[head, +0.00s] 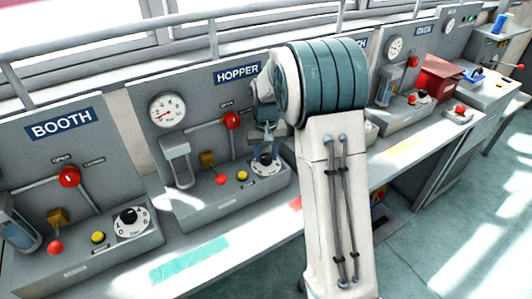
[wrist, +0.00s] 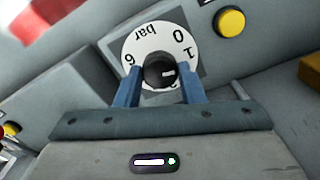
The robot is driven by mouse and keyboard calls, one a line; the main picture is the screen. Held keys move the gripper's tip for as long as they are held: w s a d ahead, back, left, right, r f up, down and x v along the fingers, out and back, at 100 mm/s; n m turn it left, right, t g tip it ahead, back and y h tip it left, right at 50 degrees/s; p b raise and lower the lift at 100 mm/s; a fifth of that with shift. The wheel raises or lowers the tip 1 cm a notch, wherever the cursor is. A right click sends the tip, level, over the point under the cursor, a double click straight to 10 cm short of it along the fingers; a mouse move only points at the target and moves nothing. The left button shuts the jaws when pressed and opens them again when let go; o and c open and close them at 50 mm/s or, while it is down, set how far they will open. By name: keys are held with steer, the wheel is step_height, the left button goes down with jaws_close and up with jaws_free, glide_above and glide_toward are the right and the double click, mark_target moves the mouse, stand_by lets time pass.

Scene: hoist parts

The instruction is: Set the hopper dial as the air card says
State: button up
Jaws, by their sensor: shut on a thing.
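The HOPPER panel (head: 240,73) is in the middle of the head view. Its white dial (head: 265,167) sits at the lower right of the panel and also shows in the wrist view (wrist: 136,44). My gripper (wrist: 161,74) has its blue fingers on both sides of the dial's black knob (wrist: 158,68) and is shut on it. The knob's white mark points right in the wrist view, below the 1. The 0, 1, 6 and "bar" are readable; the lower numbers are hidden by the fingers. I cannot make out an air card.
A yellow button (wrist: 230,22) is beside the dial. A red box (head: 437,78) stands at right.

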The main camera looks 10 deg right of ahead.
mark_target(266, 157)
steer(key=o, duration=1)
step_height(266, 157, up, 14)
steer(key=shift+f, duration=0.1)
